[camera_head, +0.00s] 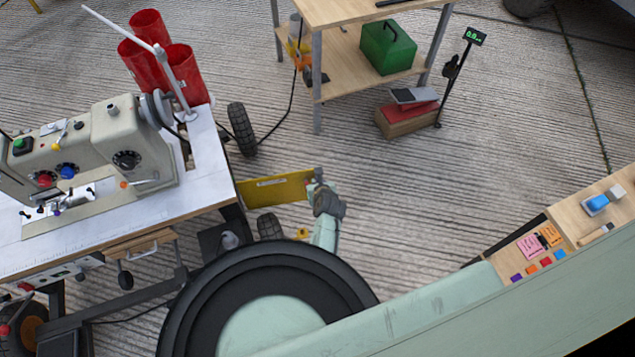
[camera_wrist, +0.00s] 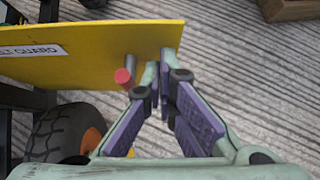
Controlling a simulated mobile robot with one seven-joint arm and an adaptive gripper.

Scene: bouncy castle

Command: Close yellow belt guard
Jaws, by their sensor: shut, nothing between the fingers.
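The yellow belt guard (camera_head: 277,188) is a flat panel with a white label. In the head view it sticks out to the right of the sewing machine table, at the table's right end. In the wrist view the guard (camera_wrist: 95,48) fills the upper left, and a short peg with a red tip (camera_wrist: 124,77) stands out near its right end. My gripper (camera_wrist: 165,80) is shut and empty, its fingertips close to the guard's right end, beside the peg; I cannot tell whether they touch it. In the head view my gripper (camera_head: 318,186) is at the guard's right end, partly hidden by my arm.
The sewing machine (camera_head: 120,150) stands on a white-topped table (camera_head: 205,170) at left, with red thread cones (camera_head: 185,75) behind it. Black wheels (camera_head: 241,128) sit by the table's right side. A wooden workbench (camera_head: 350,12) is at the back.

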